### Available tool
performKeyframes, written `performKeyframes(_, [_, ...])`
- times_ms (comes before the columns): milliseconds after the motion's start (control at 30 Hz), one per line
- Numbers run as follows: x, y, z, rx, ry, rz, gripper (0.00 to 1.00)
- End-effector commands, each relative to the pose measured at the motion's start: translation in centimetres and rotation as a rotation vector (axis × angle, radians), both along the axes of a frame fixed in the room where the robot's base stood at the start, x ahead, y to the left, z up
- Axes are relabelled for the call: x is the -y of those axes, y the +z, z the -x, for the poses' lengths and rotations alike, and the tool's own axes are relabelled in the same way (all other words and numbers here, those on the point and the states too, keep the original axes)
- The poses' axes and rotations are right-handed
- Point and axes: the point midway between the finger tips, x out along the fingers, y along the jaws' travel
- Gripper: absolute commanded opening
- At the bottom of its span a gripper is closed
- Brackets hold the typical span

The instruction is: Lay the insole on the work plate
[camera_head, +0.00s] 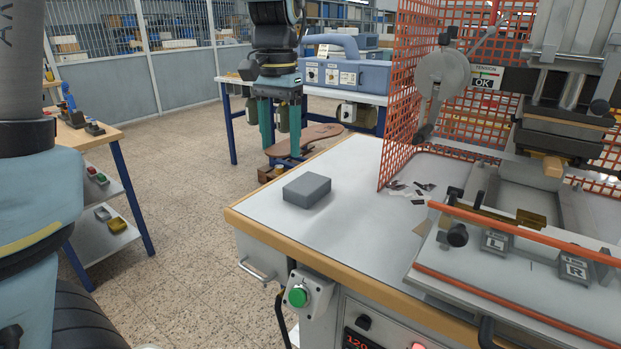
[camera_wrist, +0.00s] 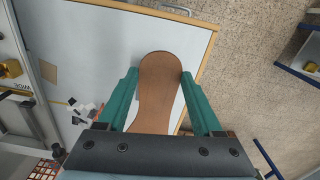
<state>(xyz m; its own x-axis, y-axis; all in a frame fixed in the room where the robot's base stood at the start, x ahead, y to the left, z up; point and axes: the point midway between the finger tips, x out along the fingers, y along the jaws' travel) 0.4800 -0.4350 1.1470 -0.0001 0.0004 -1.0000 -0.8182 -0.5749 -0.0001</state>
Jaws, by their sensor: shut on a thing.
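My gripper (camera_head: 281,152) hangs beyond the far left corner of the stamping bench, its green fingers pointing down. It is shut on a brown insole (camera_head: 318,134), held about flat in the air. In the wrist view, the insole (camera_wrist: 160,95) lies between the two fingers (camera_wrist: 159,74), its rounded end showing and its near end hidden by the gripper body. The grey work plate (camera_head: 527,268), with blocks marked L and R, is at the right of the head view under the stamping press, well apart from the insole.
A grey block (camera_head: 307,190) sits on the bench top (camera_head: 352,225). An orange mesh guard (camera_head: 405,90) and an orange bar (camera_head: 520,232) flank the press. Dark scraps (camera_head: 410,188) lie near the guard. Open floor (camera_head: 185,180) lies left of the bench.

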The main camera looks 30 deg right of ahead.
Motion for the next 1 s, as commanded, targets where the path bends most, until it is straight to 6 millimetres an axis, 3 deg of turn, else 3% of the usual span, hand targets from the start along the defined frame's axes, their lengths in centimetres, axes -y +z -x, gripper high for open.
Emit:
performKeyframes(233, [0.0,-0.6,0.0,-0.003,0.000,-0.002,0.14])
performKeyframes(800, [-0.1,-8.2,0.0,-0.003,0.001,-0.004,0.14])
performKeyframes(1000, [0.0,-9.7,0.0,-0.001,0.001,0.000,0.14])
